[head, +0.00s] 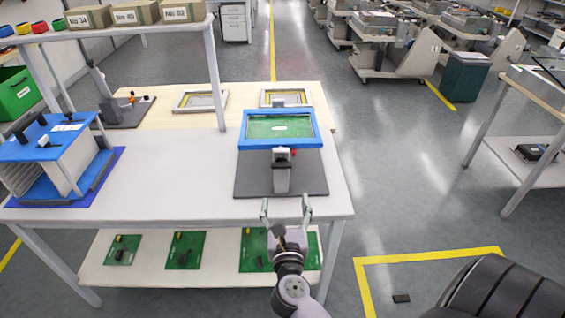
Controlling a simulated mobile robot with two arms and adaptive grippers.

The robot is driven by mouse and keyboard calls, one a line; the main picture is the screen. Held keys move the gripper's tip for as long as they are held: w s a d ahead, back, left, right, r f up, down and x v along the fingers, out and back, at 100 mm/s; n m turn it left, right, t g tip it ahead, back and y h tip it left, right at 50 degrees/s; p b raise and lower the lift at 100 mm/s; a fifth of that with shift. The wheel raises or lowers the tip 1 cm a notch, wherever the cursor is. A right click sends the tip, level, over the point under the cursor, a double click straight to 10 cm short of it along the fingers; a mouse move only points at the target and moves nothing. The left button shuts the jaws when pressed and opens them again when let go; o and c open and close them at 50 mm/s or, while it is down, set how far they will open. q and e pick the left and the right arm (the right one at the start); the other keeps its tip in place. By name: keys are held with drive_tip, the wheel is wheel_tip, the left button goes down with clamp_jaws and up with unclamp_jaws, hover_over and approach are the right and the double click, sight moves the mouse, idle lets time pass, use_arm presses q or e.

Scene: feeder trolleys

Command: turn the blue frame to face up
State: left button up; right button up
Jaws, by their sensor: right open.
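The blue frame (257,143) sits on a stand (282,177) with a dark grey base plate, near the right end of the white table. A green board (281,127) with a small white mark shows inside the frame. I cannot tell which face of the frame this is. My right gripper (286,210) is open and empty at the table's front edge, in front of the stand and apart from the frame. Its two fingers are spread and point toward the stand. My left gripper is not in view.
A blue-topped rack (45,143) stands at the table's left. Two pale frames (200,92) lie behind, near another stand (130,108). A shelf post (214,80) rises left of the blue frame. The lower shelf (215,275) holds several green boards. The table's middle is clear.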

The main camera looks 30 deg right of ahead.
sight(282, 167)
drive_tip(key=p+x, duration=0.2)
drive_tip(key=x, duration=1.2)
drive_tip(key=shift+w+r, duration=0.1)
drive_tip(key=shift+w, duration=0.3)
drive_tip(key=shift+w+d, duration=0.15)
drive_tip(key=shift+w, duration=0.2)
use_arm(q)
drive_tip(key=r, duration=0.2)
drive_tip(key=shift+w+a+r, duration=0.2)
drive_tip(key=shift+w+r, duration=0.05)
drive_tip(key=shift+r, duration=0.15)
use_arm(e)
clamp_jaws()
use_arm(q)
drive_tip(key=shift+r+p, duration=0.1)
drive_tip(key=shift+p, duration=0.25)
